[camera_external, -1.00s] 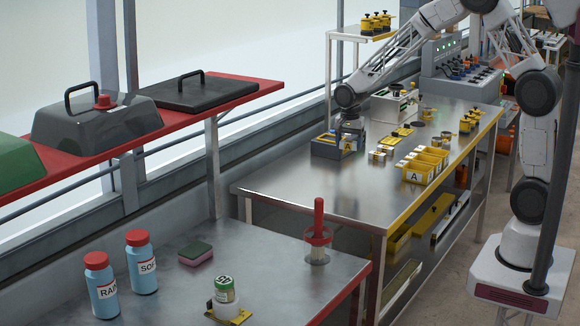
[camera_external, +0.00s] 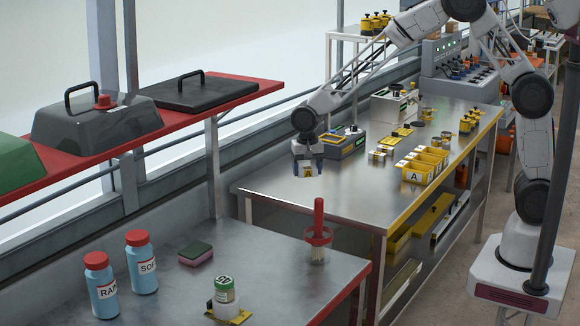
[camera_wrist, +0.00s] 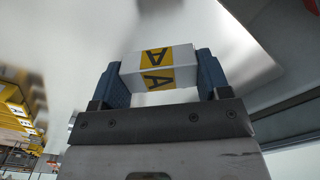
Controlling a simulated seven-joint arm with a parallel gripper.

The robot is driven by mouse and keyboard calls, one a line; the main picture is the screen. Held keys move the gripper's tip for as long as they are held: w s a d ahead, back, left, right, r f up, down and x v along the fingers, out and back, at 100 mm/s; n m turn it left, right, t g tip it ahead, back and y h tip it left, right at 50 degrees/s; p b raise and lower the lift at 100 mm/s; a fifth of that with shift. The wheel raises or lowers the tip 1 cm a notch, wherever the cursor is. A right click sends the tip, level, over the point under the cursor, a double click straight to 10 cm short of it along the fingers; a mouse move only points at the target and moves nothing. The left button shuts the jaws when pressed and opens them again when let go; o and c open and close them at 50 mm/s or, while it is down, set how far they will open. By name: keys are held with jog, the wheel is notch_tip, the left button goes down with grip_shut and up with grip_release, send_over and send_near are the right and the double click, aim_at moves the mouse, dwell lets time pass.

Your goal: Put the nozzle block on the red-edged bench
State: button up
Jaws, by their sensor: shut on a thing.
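My gripper (camera_external: 308,166) is shut on a white block with a yellow band marked A (camera_wrist: 158,68), which I take to be the nozzle block. In the wrist view the block sits between the blue fingers of my gripper (camera_wrist: 160,75). In the external view the nozzle block (camera_external: 308,172) hangs under the wrist over the left part of the yellow-edged table; its exact height is unclear. The red-edged bench (camera_external: 275,275) is in the foreground, apart from the gripper.
A dark box (camera_external: 345,143) and yellow bins (camera_external: 425,165) stand on the yellow-edged table (camera_external: 345,205).

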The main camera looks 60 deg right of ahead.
jog(key=s+a+f+n, duration=0.1)
jog(key=s+a+n, duration=0.15)
jog(key=a, duration=0.75)
jog(key=s+a+f+n, duration=0.1)
jog(key=s+a+n, duration=0.15)
jog(key=a, duration=0.85)
jog(key=n, duration=0.4)
send_over(281, 279)
jog(key=shift+f, duration=0.65)
jog(key=shift+w+d, duration=0.1)
jog(key=shift+f, duration=3.1)
jog(key=shift+f, duration=0.1)
jog(key=shift+f, duration=1.8)
jog(key=shift+f, duration=0.1)
jog(key=o, duration=1)
jog(key=shift+o, duration=0.2)
